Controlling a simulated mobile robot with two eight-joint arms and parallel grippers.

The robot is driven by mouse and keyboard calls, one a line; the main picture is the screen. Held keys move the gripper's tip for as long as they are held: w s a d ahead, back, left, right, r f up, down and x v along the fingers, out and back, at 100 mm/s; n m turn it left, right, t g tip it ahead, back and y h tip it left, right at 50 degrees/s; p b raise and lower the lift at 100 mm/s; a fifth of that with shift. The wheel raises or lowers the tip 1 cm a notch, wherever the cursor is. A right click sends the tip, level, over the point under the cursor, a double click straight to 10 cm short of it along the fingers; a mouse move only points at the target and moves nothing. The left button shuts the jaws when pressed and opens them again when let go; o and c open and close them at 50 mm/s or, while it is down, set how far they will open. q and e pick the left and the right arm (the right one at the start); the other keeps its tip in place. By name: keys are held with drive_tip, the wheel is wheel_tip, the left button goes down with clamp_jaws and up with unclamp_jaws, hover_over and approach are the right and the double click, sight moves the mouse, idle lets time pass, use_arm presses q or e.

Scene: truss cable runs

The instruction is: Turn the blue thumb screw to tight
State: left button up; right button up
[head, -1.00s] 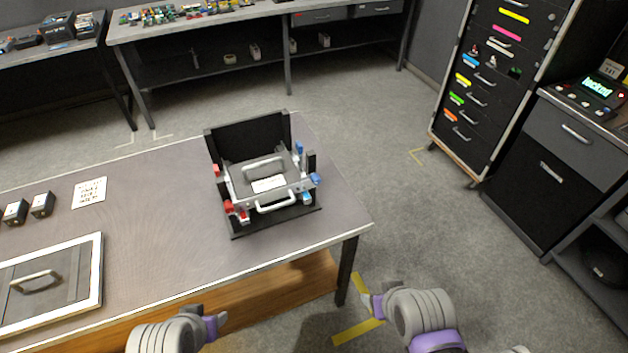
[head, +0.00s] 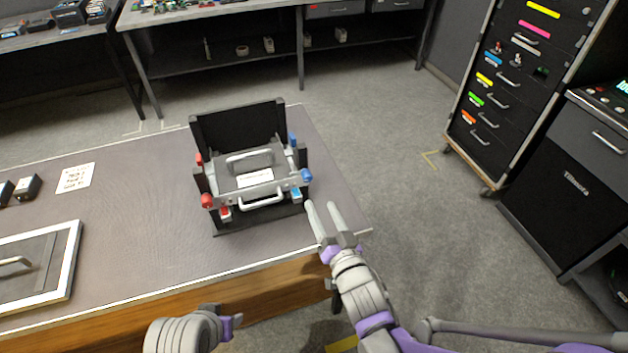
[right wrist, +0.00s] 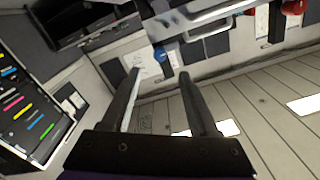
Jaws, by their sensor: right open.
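A blue thumb screw (head: 305,175) sits on the right front of a grey and black fixture (head: 218,190) on the table. In the right wrist view a blue part (right wrist: 159,53) shows past and between the fingertips; I cannot tell for sure that it is the same screw. My right gripper (head: 321,205) is open and empty, in front of and right of the screw, apart from it. It also shows in the right wrist view (right wrist: 158,76). My left gripper (head: 232,324) is low at the table's front edge; its jaw opening is unclear.
Other blue parts (head: 292,139) and a red knob (head: 207,200) are on the fixture, which has a silver front handle (head: 262,201). A framed panel (head: 72,262) lies at left. The table (head: 150,210) is clear between panel and fixture.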

sight(308, 180)
drive_tip(key=x, duration=1)
drive_tip(key=shift+p, duration=0.4)
clamp_jaws()
